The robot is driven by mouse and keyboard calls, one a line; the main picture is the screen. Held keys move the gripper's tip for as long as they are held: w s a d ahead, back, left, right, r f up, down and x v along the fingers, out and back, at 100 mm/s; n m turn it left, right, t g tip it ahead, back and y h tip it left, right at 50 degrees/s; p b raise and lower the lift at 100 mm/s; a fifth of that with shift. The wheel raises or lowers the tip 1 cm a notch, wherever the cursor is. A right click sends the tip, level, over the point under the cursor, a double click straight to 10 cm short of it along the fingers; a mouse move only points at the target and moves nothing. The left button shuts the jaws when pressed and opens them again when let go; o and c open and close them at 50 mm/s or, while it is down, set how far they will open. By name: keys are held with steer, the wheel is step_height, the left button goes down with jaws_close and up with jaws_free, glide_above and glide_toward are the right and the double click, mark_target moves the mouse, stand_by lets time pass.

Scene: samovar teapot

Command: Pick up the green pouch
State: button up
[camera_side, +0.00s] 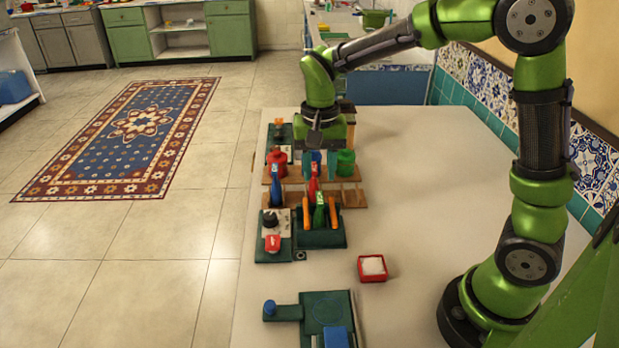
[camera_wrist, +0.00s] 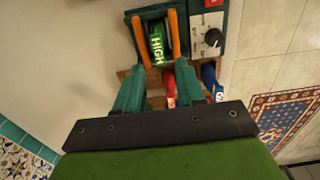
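A slim green item marked "HIGH", the likely green pouch (camera_wrist: 157,45), stands between two orange bars in a dark green holder in the wrist view. In the side view the green pouch (camera_side: 319,212) is at the front of the row. My gripper (camera_wrist: 160,70) has its two teal fingers spread apart with nothing clearly held. In the side view my arm's end hangs over the back part of the row, behind the pouch, and its fingertips are partly hidden.
A red item (camera_wrist: 170,88) and a blue item (camera_wrist: 212,82) stand close by on a wooden rack. A red box (camera_side: 372,268) sits nearer. The table's right side is clear.

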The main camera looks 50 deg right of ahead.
mark_target(320, 198)
step_height(320, 198, down, 8)
steer(key=shift+s+d+f, duration=0.1)
steer(key=shift+d+f, duration=0.05)
steer(key=shift+f, duration=0.05)
jaws_close()
stand_by(0.4)
